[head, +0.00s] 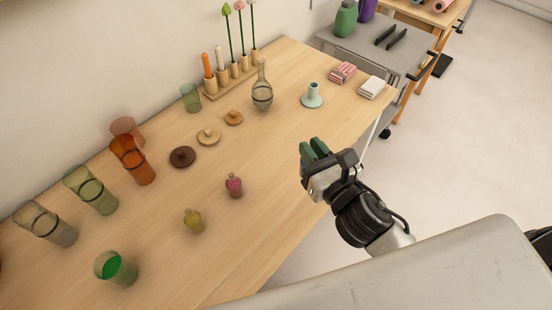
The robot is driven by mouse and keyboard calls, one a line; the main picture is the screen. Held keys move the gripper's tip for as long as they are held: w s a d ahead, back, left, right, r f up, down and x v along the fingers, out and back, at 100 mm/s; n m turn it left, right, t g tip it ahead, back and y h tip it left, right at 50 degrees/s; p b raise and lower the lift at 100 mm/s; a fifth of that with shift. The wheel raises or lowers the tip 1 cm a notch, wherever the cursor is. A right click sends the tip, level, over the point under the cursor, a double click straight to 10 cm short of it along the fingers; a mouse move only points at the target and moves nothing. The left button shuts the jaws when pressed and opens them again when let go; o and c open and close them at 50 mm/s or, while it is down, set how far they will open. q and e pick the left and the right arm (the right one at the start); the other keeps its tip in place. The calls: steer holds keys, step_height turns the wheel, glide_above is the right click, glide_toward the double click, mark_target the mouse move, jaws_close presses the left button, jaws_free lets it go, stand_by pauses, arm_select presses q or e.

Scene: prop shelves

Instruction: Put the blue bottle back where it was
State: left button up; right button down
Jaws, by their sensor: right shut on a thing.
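My right gripper (315,152) is over the right front edge of the wooden table (270,205), its fingers with green parts pointing up and left. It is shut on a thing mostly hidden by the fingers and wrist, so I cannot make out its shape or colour. No blue bottle shows clearly. Two small bottles stand upright on the table to the left of the gripper: a pink one (233,186) and a yellow one (193,221). My left gripper is not in view.
Glasses, including an orange one (132,160), stand along the left. A glass carafe (262,92), a candle rack (232,80), a pale candle holder (312,97) and card decks (371,88) stand farther back. A grey cart (408,60) is behind. The front middle is clear.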

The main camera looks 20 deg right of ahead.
steer(key=w+d+n+g+y+b, duration=0.35)
steer(key=w+y+b, duration=0.25)
steer(key=b, duration=0.3)
steer(key=shift+n+t, duration=0.45)
steer(key=shift+w+a+f+p, duration=0.2)
steer(key=shift+w+a+f, duration=0.95)
steer(key=shift+a+f, duration=0.6)
steer(key=shift+w+a+f+p, duration=0.2)
steer(key=shift+w+a+f, duration=1.05)
steer(key=shift+f, duration=0.85)
steer(key=shift+w+a+f+p, duration=0.2)
steer(key=shift+w+a+f, duration=0.85)
steer(key=shift+a+f, duration=0.75)
steer(key=shift+d+f, duration=0.2)
steer(key=shift+f, duration=0.05)
steer(key=c, duration=1.1)
jaws_free()
